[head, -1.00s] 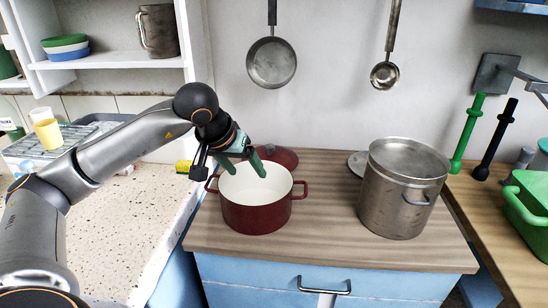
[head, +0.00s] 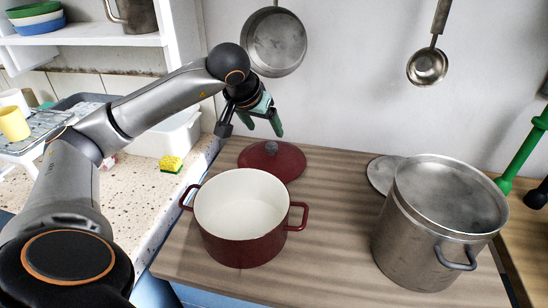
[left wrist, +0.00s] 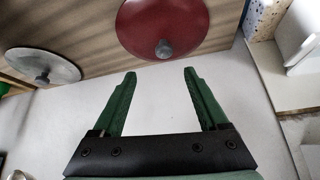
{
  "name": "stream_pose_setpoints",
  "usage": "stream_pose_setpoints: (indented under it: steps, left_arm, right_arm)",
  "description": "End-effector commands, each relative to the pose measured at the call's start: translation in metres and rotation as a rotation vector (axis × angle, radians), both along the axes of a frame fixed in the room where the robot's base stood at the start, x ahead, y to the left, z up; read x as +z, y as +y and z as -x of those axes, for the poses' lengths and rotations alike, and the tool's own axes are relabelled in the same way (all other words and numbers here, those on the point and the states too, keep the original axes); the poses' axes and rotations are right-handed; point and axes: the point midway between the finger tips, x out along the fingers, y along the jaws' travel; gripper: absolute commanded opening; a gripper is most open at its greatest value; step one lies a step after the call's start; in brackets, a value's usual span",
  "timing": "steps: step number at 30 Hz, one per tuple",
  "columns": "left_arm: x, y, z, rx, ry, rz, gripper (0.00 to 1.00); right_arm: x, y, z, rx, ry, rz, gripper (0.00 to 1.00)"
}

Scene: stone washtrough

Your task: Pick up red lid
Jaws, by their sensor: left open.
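The red lid (head: 272,160) lies on the wooden counter behind the red pot (head: 240,218), its grey knob upward. The pot is open, white inside and looks empty. My left gripper (head: 263,125) is open and empty, above and just behind the lid near the wall. In the left wrist view the red lid (left wrist: 162,25) with its grey knob shows beyond the open green fingers (left wrist: 158,88), apart from them. The pot hides a little of the lid's near edge in the head view. My right gripper is not in view.
A steel pot (head: 440,225) stands at the right, with a grey lid (head: 381,173) behind it. A pan (head: 273,42) and a ladle (head: 428,66) hang on the wall. A yellow sponge (head: 171,164) lies on the left counter. The wood between the two pots is clear.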

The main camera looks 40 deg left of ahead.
Motion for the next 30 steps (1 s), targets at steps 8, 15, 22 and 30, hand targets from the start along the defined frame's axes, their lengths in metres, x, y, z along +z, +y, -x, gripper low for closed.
stream_pose_setpoints:
  steps: [8, 15, 22, 30]
  left_arm:
    - [-0.034, 0.007, -0.02, 0.001, 0.002, 0.001, 0.77]
    - [-0.057, 0.016, -0.031, 0.003, 0.003, 0.003, 0.77]
    - [-0.078, 0.022, -0.045, 0.0, 0.001, 0.002, 0.77]
    - [-0.079, 0.023, -0.046, 0.0, 0.0, 0.001, 0.75]
  right_arm:
    - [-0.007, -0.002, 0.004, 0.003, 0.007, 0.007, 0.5]
    - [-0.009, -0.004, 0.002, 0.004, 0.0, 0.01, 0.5]
    - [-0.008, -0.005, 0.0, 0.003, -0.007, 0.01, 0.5]
    - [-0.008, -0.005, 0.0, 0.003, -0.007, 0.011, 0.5]
